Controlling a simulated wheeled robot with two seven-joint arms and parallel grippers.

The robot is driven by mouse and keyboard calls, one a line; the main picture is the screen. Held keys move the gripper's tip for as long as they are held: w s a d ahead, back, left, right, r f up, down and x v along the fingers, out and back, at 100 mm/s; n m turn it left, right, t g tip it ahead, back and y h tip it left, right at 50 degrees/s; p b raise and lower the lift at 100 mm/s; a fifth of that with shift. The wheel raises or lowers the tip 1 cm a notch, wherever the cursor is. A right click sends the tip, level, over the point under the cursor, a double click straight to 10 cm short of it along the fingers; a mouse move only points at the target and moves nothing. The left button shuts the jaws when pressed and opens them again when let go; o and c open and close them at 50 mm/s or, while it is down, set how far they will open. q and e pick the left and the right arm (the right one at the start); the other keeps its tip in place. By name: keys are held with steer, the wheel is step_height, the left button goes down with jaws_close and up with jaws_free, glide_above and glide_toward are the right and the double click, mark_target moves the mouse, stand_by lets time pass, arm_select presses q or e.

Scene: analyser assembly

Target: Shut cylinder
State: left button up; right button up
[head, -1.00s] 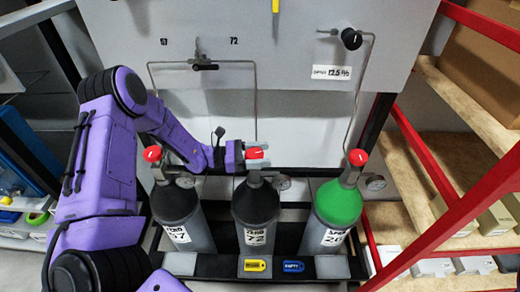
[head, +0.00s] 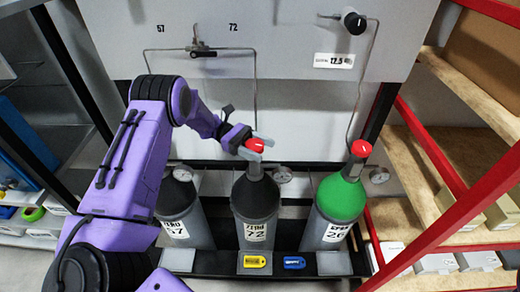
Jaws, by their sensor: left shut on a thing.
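Three gas cylinders stand upright in a row. The middle cylinder (head: 255,203) is dark on top, with a label reading 72 and a red valve knob (head: 255,145). My left gripper (head: 262,143) is shut on this red knob from the left and behind. The left cylinder (head: 178,196) is dark with a label ending in 7, and its knob is hidden behind my left arm. The right cylinder (head: 338,205) has a green top, a label reading 26 and a red knob (head: 361,148). My right gripper is not in view.
A yellow tag (head: 255,262) and a blue tag (head: 294,263) sit on the front of the cylinder rack. A wall panel (head: 270,40) behind carries thin pipes, a small valve (head: 202,49) and a black knob (head: 354,22). Red-framed shelves (head: 445,165) stand at right.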

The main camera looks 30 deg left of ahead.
mark_target(260, 146)
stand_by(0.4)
arm_select(q)
steer(key=o, duration=1)
steer(key=shift+c, duration=0.2)
steer(key=shift+r, duration=0.1)
steer(key=shift+w+r, duration=0.1)
steer(key=shift+r, duration=0.3)
step_height(260, 146, up, 3)
steer(key=shift+f+p, duration=0.15)
steer(key=shift+p, duration=0.3)
steer(key=s+d+r+b, duration=0.1)
steer(key=s+d+r, duration=0.6)
steer(key=s, duration=0.5)
step_height(260, 146, up, 2)
steer(key=shift+r+b, duration=0.2)
steer(key=shift+b, duration=0.1)
